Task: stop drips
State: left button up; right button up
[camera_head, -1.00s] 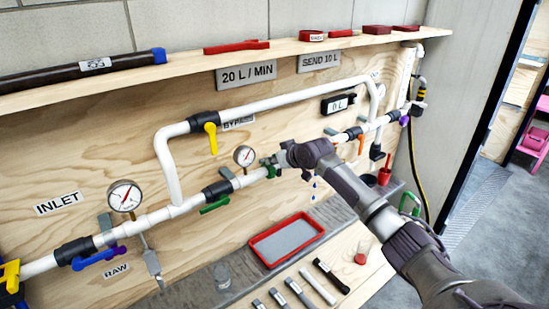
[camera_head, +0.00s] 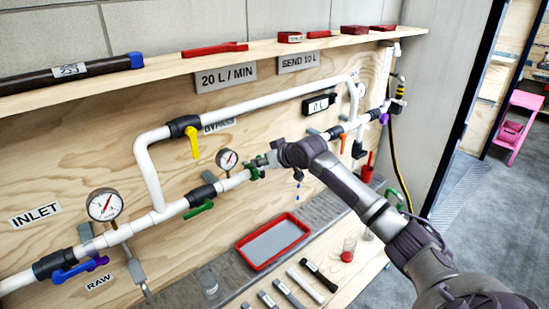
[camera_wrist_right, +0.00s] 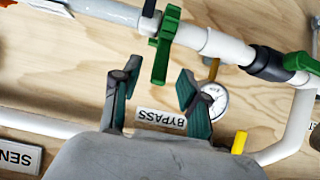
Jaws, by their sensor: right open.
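My right gripper (camera_head: 262,160) is at the white pipe, right of the small gauge. A red-rimmed tray (camera_head: 243,246) lies on the bench below, left of the drops. My left gripper is out of view.
A second green valve handle (camera_head: 199,210), a yellow handle (camera_head: 193,143) and a blue handle (camera_head: 78,270) sit on the pipes. Gauges (camera_head: 104,205) stand out from the board. Several small tools and a clear jar (camera_head: 209,284) are on the bench.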

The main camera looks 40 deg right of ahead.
jog(key=v, duration=0.7)
jog(key=shift+s+r, duration=0.2)
jog(key=shift+s, duration=0.15)
jog(key=shift+f, duration=0.1)
jog(key=s+d+f+m+g+h+b, duration=0.1)
jog(key=s+f+g+b, duration=0.15)
jog(key=f, duration=1.55)
jog(key=s+d+f+m+g+h+b, duration=0.1)
jog(key=s+f, duration=0.3)
jog(key=f, duration=1.3)
jog(key=s+a+f+g+b, duration=0.1)
jog(key=s+a+f, duration=0.2)
jog(key=s+f, duration=0.55)
jog(key=s+a+f+g, duration=0.2)
jog(key=s+f, duration=0.4)
jog(key=f, duration=0.6)
jog(key=s+a+f+n+g, duration=0.1)
jog(key=s+a+f, duration=0.4)
jog(key=s, duration=0.6)
jog(key=s+a+f+n+g+b, duration=0.1)
jog(key=s+a+f, duration=0.5)
jog(key=s, duration=0.5)
jog(key=s+a+f+n+g+y+b, duration=0.1)
jog(key=s+a+f+g, duration=0.1)
jog(key=s+a+f, duration=0.4)
jog(key=s, duration=0.5)
jog(key=shift+f+n, duration=0.2)
jog(key=shift+n, duration=0.1)
